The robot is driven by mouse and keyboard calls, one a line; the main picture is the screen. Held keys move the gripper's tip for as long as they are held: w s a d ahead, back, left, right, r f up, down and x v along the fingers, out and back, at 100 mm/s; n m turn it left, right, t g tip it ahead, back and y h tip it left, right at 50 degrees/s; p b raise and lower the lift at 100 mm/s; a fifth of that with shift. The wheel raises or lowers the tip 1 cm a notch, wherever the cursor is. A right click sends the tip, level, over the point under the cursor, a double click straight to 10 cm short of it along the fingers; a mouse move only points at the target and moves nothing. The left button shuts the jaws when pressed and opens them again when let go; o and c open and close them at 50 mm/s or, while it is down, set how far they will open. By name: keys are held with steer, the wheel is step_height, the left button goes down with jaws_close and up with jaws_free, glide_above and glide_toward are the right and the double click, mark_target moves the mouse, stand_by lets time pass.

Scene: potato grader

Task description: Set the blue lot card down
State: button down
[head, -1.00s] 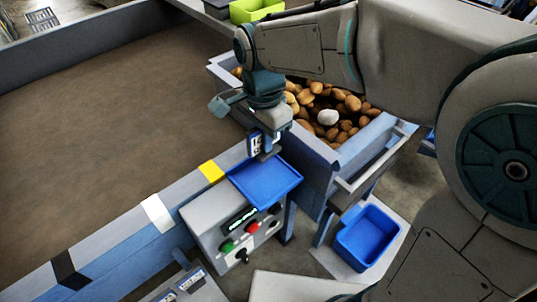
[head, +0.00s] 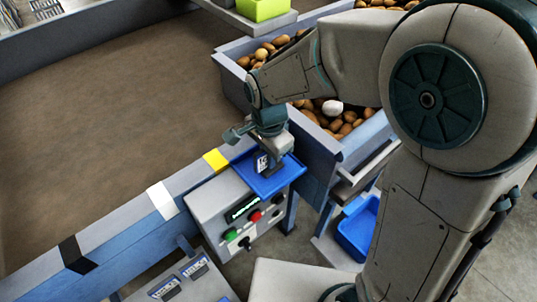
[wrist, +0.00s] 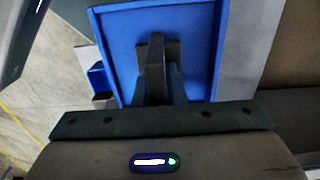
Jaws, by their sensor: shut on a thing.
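My gripper (head: 272,158) is shut on the blue lot card (head: 262,163), a small dark blue card with pale markings, held roughly upright. They are over the shallow blue tray (head: 287,178) on top of the grey control box. In the wrist view my fingers (wrist: 157,72) point down at the floor of the blue tray (wrist: 115,40); the card is mostly hidden by the fingers there. I cannot tell whether the card's lower edge touches the tray.
The control box (head: 214,203) has a display and colored buttons below the tray. A potato bin (head: 318,155) stands behind. A blue bin (head: 357,230) sits lower right. The wide brown belt (head: 100,120) is empty. Other cards (head: 194,267) lie at lower left.

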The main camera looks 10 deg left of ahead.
steer(key=shift+f, duration=0.2)
steer(key=c, duration=1.5)
jaws_free()
steer(key=shift+r, duration=0.1)
step_height(320, 180, up, 12)
steer(key=shift+r, duration=0.2)
steer(key=s+d+f+n+t, duration=0.1)
steer(key=s+d+n, duration=0.3)
steer(key=d, duration=0.7)
steer(key=s+d+f+n+t, duration=0.2)
steer(key=s+d+n, duration=0.2)
steer(key=d, duration=0.7)
steer(key=shift+d+f, duration=0.15)
steer(key=shift+d, duration=0.15)
